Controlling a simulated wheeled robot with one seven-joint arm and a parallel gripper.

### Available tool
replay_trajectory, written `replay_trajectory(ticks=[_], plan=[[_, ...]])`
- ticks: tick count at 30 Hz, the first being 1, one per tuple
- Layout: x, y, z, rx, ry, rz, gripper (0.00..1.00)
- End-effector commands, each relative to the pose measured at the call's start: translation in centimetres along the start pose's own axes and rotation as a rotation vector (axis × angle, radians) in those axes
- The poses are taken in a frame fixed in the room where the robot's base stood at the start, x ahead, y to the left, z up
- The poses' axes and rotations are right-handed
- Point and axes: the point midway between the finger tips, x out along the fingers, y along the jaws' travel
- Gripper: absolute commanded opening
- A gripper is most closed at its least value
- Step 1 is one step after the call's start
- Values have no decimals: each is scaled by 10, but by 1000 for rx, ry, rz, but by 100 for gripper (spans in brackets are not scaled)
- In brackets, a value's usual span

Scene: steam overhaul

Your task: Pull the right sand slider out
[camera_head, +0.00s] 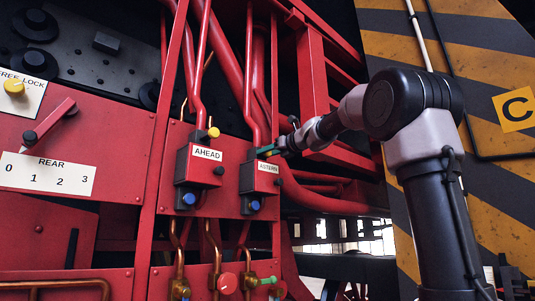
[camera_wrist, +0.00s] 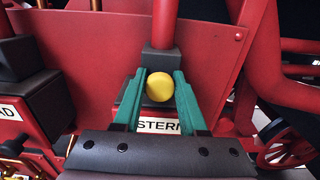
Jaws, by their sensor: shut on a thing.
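The right sand slider ends in a yellow knob (camera_wrist: 160,87), which sits between the two green fingers of my gripper (camera_wrist: 161,78) in the wrist view. The fingers are shut on it from both sides. The knob is on the dark top of the right box, whose white label (camera_wrist: 158,127) is partly hidden by my gripper and reads "...STERN". In the head view my gripper (camera_head: 267,151) is at the upper front of this box (camera_head: 266,181) and hides the knob. The left box (camera_head: 203,168), labelled AHEAD, has its own yellow knob (camera_head: 213,132).
Blue knobs (camera_head: 188,198) (camera_head: 255,205) sit below both boxes. Red pipes (camera_head: 250,90) rise behind them. Copper pipes and valves with a red handwheel (camera_head: 227,283) are below. A striped pillar (camera_head: 485,200) stands at the right, behind my arm.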

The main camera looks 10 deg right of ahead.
Motion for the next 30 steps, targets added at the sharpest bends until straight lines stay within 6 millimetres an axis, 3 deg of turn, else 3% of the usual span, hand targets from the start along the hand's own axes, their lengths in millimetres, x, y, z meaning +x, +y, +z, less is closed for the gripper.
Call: replay_trajectory(ticks=[7, 15, 23, 24, 25, 30], plan=[[-3, 0, 0, 0, 0, -1, 0], [-39, -1, 0, 0, 1, -2, 0], [-40, 0, -1, 1, 2, 0, 0], [-40, 0, -1, 1, 3, 0, 57], [-40, 0, -1, 1, 2, 0, 68], [-39, 0, -1, 1, 1, 0, 70]])
